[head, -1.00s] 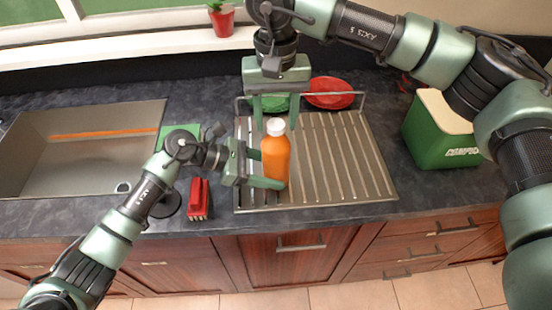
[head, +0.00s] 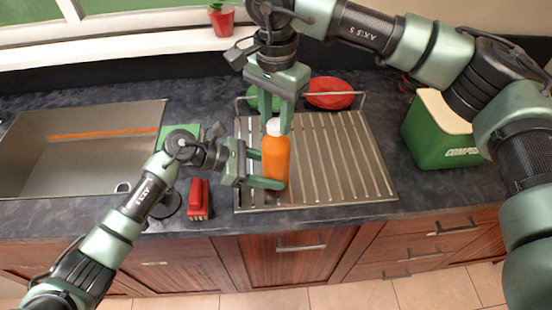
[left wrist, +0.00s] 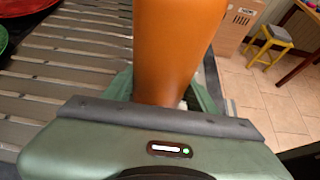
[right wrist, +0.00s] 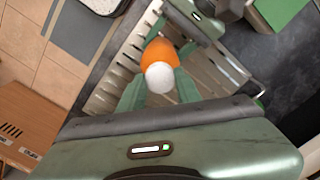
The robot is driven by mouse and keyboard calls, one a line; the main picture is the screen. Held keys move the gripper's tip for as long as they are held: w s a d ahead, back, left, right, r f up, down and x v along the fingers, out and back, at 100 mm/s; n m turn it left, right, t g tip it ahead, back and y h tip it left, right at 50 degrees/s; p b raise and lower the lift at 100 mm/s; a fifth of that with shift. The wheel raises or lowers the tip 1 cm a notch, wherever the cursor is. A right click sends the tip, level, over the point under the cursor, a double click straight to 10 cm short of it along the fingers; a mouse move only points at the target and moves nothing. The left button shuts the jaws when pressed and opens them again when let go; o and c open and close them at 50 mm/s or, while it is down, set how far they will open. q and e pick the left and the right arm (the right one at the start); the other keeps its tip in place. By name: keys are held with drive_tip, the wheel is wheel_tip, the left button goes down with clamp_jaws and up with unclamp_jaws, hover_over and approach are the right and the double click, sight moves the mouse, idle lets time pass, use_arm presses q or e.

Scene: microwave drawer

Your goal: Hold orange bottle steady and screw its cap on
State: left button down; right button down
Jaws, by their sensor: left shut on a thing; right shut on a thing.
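The orange bottle (head: 276,160) stands upright on the metal drying rack, with its white cap (head: 273,127) on top. My left gripper (head: 265,180) is shut on the bottle's lower part from the left; the bottle also fills the middle of the left wrist view (left wrist: 175,50). My right gripper (head: 274,122) points down from above with its fingers on both sides of the cap and is shut on it. In the right wrist view, the cap (right wrist: 160,77) sits between the fingers with the orange bottle (right wrist: 160,53) beneath. Whether the cap's thread is engaged cannot be seen.
The drying rack (head: 345,165) has free room right of the bottle. A red bowl (head: 330,93) lies at its back. The sink (head: 80,150) and a red brush (head: 198,197) are to the left. A green bin (head: 440,135) stands at right.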

drive_tip(key=m, duration=0.4)
drive_tip(key=shift+m, duration=0.4)
drive_tip(key=m, duration=0.5)
drive_tip(key=c, duration=1.1)
unclamp_jaws()
